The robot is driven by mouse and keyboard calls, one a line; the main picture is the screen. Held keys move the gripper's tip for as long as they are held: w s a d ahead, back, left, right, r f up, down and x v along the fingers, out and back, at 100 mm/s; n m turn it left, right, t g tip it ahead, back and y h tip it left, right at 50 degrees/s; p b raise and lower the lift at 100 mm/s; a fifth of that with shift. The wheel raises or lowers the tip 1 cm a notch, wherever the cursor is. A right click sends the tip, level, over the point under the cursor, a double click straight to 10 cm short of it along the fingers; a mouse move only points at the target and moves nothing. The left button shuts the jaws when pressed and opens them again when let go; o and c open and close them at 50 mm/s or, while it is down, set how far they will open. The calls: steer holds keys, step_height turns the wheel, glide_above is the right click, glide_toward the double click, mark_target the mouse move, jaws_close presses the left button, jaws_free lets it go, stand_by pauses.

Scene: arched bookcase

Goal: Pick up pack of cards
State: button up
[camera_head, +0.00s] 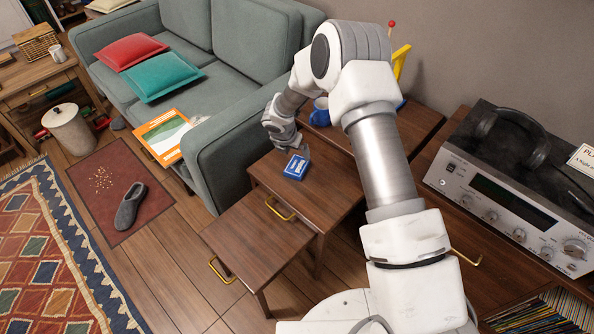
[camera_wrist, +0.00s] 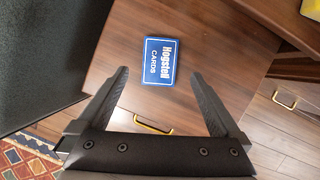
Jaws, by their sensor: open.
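The pack of cards (camera_head: 296,167) is a small blue box with white lettering. It lies flat on the middle wooden nesting table (camera_head: 328,204), close to the far end by the sofa arm. In the wrist view the pack (camera_wrist: 160,61) reads "Hogstell CARDS" and lies beyond the fingertips, roughly centred between them. My gripper (camera_wrist: 164,73) is open with nothing between its fingers. In the head view my gripper (camera_head: 282,136) is small and partly hidden by my wrist, close to the pack and above the table.
The grey sofa (camera_head: 245,130) stands right beside the tables on the left. A blue mug (camera_head: 320,112) stands on the tallest table (camera_head: 420,125), behind my arm. A silver receiver (camera_head: 500,195) with headphones (camera_head: 512,135) is at right. A lower table (camera_head: 262,240) has a clear top.

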mark_target(298, 164)
steer(key=b+x, duration=0.1)
steer(key=x, duration=0.3)
steer(key=shift+f, duration=0.15)
steer(key=shift+b+x, duration=1.15)
steer(key=shift+x, duration=1.4)
steer(key=shift+s+f, duration=0.1)
steer(key=shift+f, duration=0.15)
steer(key=c, duration=1.3)
steer(key=shift+o, duration=0.2)
steer(key=shift+r, duration=0.15)
